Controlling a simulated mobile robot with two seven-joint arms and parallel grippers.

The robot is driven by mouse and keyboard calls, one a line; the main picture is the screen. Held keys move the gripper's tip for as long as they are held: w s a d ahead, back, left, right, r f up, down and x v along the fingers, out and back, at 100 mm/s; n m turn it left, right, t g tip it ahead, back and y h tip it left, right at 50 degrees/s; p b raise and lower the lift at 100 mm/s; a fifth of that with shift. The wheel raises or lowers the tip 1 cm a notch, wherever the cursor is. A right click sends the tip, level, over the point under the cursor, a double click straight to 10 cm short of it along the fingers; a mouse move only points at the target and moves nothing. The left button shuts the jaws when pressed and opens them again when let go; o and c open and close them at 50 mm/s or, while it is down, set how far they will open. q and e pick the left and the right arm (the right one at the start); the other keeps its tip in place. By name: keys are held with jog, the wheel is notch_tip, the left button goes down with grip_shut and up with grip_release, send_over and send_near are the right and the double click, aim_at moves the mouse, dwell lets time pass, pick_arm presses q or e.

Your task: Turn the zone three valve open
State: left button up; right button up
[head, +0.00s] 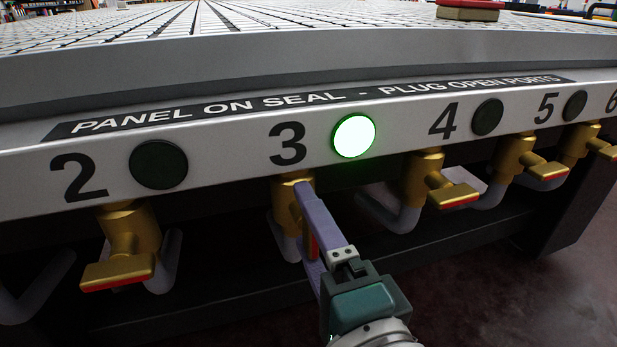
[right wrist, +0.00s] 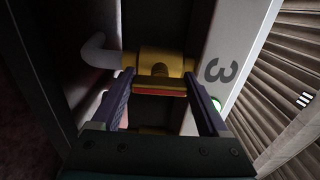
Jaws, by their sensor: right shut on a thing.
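The zone three valve (head: 286,194) is a brass body under the panel, below the black number 3. The round lamp (head: 354,136) beside that number glows bright green. My right gripper (head: 306,226) has its purple fingers on either side of this valve's red-edged handle and is shut on it. The handle is mostly hidden by the fingers in the head view. In the right wrist view, the brass handle (right wrist: 160,83) with its red face spans between the two fingertips (right wrist: 158,79). My left gripper is not in view.
Neighbouring brass valves with red-edged handles stand under number 2 (head: 122,250), number 4 (head: 430,180) and number 5 (head: 520,160). Their lamps are dark. Grey bent pipes (head: 392,212) run behind the valves. The grid table top (head: 250,22) lies above the panel.

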jog(key=o, duration=1.2)
jog(key=shift+o, duration=0.2)
jog(key=p+v, duration=0.2)
jog(key=v, duration=0.8)
